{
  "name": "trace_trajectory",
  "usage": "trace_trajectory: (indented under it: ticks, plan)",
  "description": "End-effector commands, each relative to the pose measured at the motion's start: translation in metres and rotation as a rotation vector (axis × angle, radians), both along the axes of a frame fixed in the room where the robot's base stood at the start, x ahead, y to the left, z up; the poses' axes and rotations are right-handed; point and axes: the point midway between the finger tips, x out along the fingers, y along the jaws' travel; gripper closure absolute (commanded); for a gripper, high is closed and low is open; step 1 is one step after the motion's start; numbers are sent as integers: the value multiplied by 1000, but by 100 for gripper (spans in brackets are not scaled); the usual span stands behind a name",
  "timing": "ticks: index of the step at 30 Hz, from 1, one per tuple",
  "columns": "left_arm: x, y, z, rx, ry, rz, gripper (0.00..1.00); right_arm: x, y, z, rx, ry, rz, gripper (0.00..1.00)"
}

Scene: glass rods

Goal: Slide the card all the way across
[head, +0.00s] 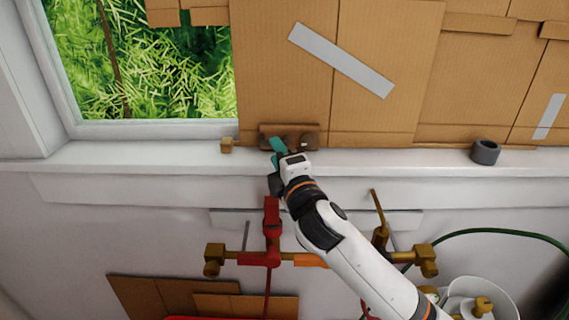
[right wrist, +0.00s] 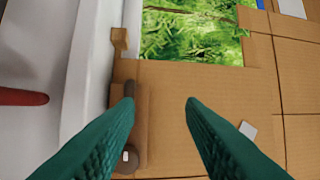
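The cardboard card (head: 285,70) stands upright over the window, with its left edge beside an open strip of window showing green plants. A brown handle strip with dark round knobs (head: 312,130) is at its bottom edge. In the right wrist view the card (right wrist: 230,95) fills the middle, and the handle strip (right wrist: 145,110) is partly hidden behind the left-hand finger. My right gripper (head: 277,150) is at the sill, by the handle's left part. Its teal fingers (right wrist: 159,100) are apart, with nothing seen clamped between them. My left gripper is not in view.
A small wooden block (head: 227,146) sits on the white sill (head: 400,158) left of the handle. A dark grey roll (head: 485,152) stands on the sill at right. Red and brass pipework (head: 270,258) is below, near my right arm.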

Motion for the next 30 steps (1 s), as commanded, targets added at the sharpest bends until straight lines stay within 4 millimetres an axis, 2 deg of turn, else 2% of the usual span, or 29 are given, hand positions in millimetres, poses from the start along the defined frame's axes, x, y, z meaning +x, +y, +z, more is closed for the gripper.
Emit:
trace_trajectory:
  ticks: [13, 30]
  plan:
    - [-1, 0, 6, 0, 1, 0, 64, -27, -10, -6, -1, 2, 0, 64]
    - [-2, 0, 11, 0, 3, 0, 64, -29, -11, -6, 0, 1, 0, 64]
